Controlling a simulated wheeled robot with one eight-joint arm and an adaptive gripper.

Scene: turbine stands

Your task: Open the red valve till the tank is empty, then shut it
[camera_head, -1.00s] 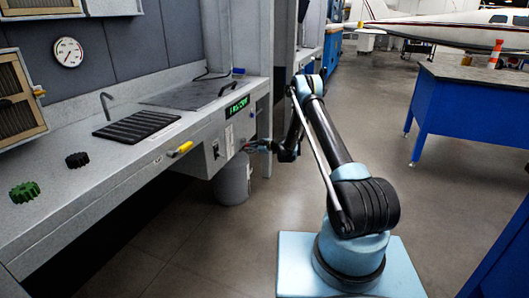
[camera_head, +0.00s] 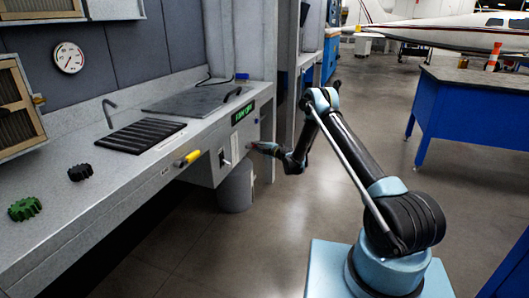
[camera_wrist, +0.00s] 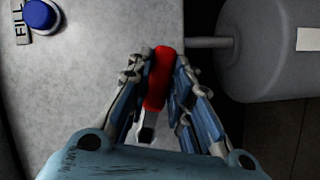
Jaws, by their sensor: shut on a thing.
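In the wrist view, the red valve handle (camera_wrist: 160,82) lies between the two fingers of my gripper (camera_wrist: 161,66). The fingers are shut on it from both sides. A metal lever piece (camera_wrist: 147,132) extends from its near end. A grey cylinder, seemingly the tank (camera_wrist: 275,45), is at the upper right, with a short pipe (camera_wrist: 208,43) toward the panel. Its fill level does not show. In the head view, my gripper (camera_head: 258,147) is small against the bench's end panel, and the valve is mostly hidden.
A blue button (camera_wrist: 40,15) beside a "FILL" label is at the wrist view's upper left. A grey bin-like cylinder (camera_head: 236,188) stands below. Open floor lies right.

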